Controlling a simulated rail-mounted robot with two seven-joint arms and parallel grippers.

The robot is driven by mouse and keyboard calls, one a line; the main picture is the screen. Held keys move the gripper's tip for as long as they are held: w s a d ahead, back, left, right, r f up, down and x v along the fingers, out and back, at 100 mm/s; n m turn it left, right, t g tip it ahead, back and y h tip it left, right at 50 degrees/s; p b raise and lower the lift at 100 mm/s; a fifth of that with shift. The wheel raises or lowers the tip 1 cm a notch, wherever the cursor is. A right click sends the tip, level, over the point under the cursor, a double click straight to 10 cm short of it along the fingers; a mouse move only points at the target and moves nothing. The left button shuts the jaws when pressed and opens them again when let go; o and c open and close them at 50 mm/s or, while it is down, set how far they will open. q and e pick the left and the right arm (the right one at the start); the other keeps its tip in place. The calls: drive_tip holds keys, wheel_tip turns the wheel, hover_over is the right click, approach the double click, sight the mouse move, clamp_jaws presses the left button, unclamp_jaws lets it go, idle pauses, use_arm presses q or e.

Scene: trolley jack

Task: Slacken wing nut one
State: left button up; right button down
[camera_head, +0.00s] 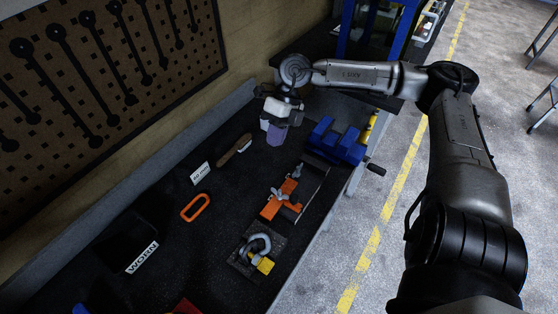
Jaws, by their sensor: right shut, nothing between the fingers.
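An orange block (273,208) sits on a small fixture on the dark workbench (150,190). A grey metal piece shaped like a wing nut (279,193) stands on it. A second similar grey piece (297,171) shows farther back on the fixture. I cannot read which one is number one. My right gripper (280,112) hangs above the back of the bench, well beyond the fixture and apart from both pieces. It is shut and empty, and its fingertips are small and hard to make out. My left gripper is not in view.
A blue vise (337,141) stands right of my right gripper. A purple object (277,135) is just below that gripper. A brush (233,150), an orange loop (195,208), a shackle on a plate (257,245) and a black bin (125,240) are on the bench.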

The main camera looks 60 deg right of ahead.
drive_tip(key=d+f+m+p, duration=0.4)
drive_tip(key=f+m+p, duration=0.25)
drive_tip(key=f, duration=0.35)
drive_tip(key=m+h, duration=0.2)
drive_tip(key=m, duration=0.8)
approach(276, 195)
drive_tip(key=d+f, duration=0.2)
drive_tip(key=f, duration=0.1)
drive_tip(key=d+f, duration=0.1)
drive_tip(key=shift+w+f, duration=0.2)
drive_tip(key=a+p, duration=0.1)
drive_tip(key=a, duration=0.1)
drive_tip(key=shift+w+a+f, duration=0.1)
drive_tip(key=shift+a+f, duration=0.05)
drive_tip(key=shift+a, duration=0.2)
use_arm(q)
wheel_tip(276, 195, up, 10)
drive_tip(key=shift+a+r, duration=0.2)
use_arm(e)
drive_tip(key=shift+a, duration=0.65)
